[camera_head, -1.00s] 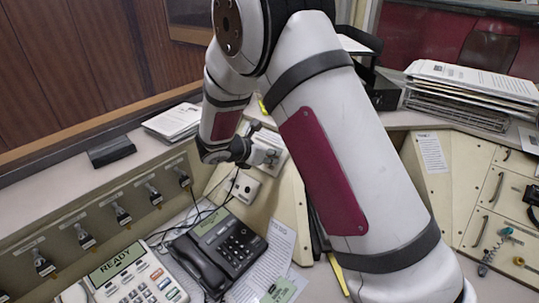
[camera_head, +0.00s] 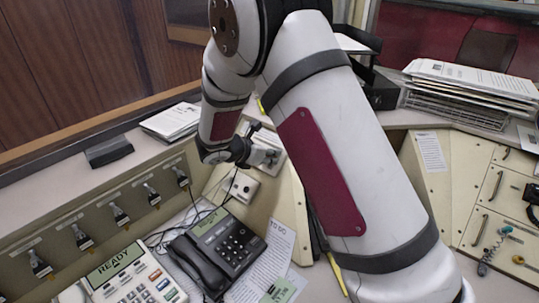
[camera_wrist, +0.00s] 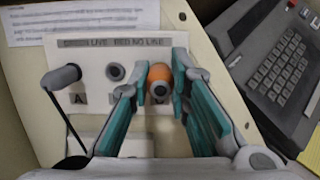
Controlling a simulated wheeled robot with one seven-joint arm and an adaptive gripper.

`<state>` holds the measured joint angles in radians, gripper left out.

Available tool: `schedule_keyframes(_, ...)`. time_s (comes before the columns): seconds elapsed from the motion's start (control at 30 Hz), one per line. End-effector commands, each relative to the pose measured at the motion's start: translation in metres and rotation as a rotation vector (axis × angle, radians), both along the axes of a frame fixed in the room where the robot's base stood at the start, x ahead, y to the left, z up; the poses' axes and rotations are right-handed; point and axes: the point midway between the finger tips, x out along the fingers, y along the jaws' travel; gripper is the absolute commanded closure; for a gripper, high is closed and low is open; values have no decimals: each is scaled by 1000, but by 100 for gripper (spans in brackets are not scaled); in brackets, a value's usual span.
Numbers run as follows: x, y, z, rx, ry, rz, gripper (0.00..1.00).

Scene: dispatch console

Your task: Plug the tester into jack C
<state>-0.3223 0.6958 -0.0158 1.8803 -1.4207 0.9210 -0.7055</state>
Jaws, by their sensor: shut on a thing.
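In the wrist view, my gripper (camera_wrist: 161,78) is shut on the orange tester (camera_wrist: 160,73), whose round end with a dark centre shows between the teal pads. It is over the right part of a pale jack plate (camera_wrist: 90,48) labelled "GREEN LIVE RED NO LINE". A grey plug with a black cable (camera_wrist: 62,78) is at jack A on the left. A dark round jack (camera_wrist: 115,71) shows bare in the middle. The tester and fingers hide the place to its right, so I cannot tell whether the tester is seated. In the head view, my gripper (camera_head: 262,156) is small beside the plate.
A black desk phone (camera_head: 222,245) and a white console phone (camera_head: 130,275) stand below my gripper. A white box (camera_head: 243,186) is just under it. Several cabled plugs line the left panel (camera_head: 100,212). In the wrist view, a grey keypad device (camera_wrist: 275,70) is at right.

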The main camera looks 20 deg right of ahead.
Motion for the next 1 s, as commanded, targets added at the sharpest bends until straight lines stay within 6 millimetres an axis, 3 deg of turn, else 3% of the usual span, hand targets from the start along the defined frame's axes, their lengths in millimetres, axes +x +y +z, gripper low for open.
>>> schedule_keyframes(0.53, 2, -3, -4, 0, 0, 0, 100)
schedule_keyframes(0.57, 2, -3, -4, 1, 1, 0, 76)
schedule_keyframes(0.63, 2, -3, -4, 1, 1, 0, 60)
schedule_keyframes(0.87, 2, -3, -4, 0, 0, 0, 59)
schedule_keyframes(0.97, 2, -3, -4, 0, 0, 0, 39)
schedule_keyframes(1.0, 2, -3, -4, 0, 0, 0, 39)
